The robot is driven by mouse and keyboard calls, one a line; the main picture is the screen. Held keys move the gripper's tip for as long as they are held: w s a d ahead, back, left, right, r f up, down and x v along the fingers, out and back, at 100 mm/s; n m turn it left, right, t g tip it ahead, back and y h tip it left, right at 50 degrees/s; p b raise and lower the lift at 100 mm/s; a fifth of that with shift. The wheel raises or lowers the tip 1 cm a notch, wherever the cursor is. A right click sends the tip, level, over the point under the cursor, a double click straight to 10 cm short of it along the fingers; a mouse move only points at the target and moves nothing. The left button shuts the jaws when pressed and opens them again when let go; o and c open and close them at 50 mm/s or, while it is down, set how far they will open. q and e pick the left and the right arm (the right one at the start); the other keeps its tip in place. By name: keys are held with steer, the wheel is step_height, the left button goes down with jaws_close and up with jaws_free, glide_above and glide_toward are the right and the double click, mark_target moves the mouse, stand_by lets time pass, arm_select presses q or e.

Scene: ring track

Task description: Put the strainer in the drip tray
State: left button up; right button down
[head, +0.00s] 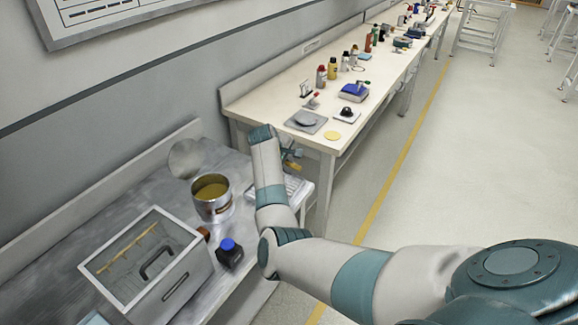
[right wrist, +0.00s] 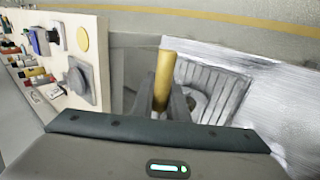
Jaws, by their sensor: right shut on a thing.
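My right gripper (right wrist: 162,103) is shut on the strainer's gold handle (right wrist: 165,72), which stands up between the fingers in the right wrist view. A pale rounded part, seemingly the strainer's bowl, shows past the fingers, over the drip tray; most of it is hidden. I cannot tell whether it touches the tray. The drip tray (right wrist: 238,98) is grey and ribbed and lies on the metal bench. In the head view the tray (head: 294,187) is partly hidden behind my right forearm, and the gripper (head: 291,160) shows only in part beside the wrist. My left gripper is not in view.
A cream workbench (head: 280,95) with several small items adjoins beyond.

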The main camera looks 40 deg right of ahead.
steer(key=shift+f, duration=0.1)
steer(key=shift+f, duration=0.1)
steer(key=c, duration=1.7)
jaws_free()
steer(key=shift+c, duration=0.2)
steer(key=b+v, duration=0.1)
steer(key=v, duration=1.1)
steer(key=shift+b, duration=0.35)
